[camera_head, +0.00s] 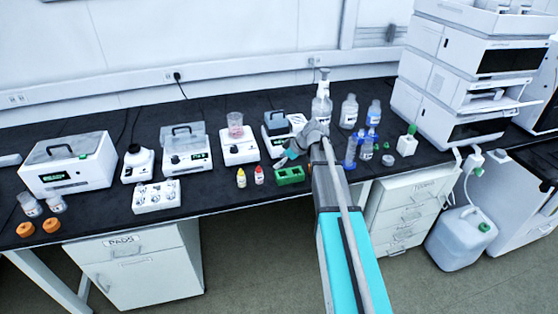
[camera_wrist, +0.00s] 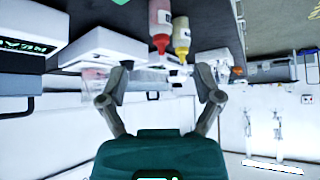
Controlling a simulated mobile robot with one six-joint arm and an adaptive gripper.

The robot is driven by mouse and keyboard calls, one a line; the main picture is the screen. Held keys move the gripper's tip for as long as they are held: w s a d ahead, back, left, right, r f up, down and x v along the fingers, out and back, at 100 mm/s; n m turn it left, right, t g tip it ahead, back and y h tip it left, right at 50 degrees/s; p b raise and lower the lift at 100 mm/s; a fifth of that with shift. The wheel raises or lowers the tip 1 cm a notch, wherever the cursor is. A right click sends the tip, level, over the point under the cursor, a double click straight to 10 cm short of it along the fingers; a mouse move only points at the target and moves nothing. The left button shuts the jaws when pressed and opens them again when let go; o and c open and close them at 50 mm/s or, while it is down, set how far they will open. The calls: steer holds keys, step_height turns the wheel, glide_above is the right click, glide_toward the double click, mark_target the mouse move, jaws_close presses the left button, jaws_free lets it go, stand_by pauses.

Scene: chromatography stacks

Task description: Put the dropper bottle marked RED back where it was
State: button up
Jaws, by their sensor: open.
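The red-capped dropper bottle (camera_head: 259,175) stands upright on the dark bench, near its front edge. A yellow-capped dropper bottle (camera_head: 241,178) stands close on its left. My gripper (camera_head: 279,164) is to the right of the red-capped bottle, apart from it, and points left. In the wrist view, where the scene is upside down, my gripper (camera_wrist: 162,78) is open with nothing between its fingers. The red-capped bottle (camera_wrist: 160,22) and the yellow-capped bottle (camera_wrist: 181,38) show beyond the fingertips. Their label text is too small to read.
A green rack (camera_head: 290,175) is right of the bottles. A white vial block (camera_head: 157,197) is to the left, and a stirrer with a beaker (camera_head: 239,147) is behind. Bare bench (camera_head: 213,192) lies between block and bottles.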

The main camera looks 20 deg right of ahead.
stand_by(0.5)
steer(key=s+a+f+m+g+h, duration=0.1)
steer(key=s+a+m+h, duration=0.1)
steer(key=s, duration=0.6)
steer(key=s+a+f+m+g+h, duration=0.1)
steer(key=s+a+f+m+h, duration=0.1)
steer(key=s+m, duration=0.3)
steer(key=s+a+f+m+g+h, duration=0.1)
steer(key=s+m, duration=0.3)
steer(key=s, duration=0.8)
steer(key=shift+a+f+g+h, duration=0.2)
steer(key=shift+a+g+h, duration=0.4)
steer(key=shift+a+h, duration=0.3)
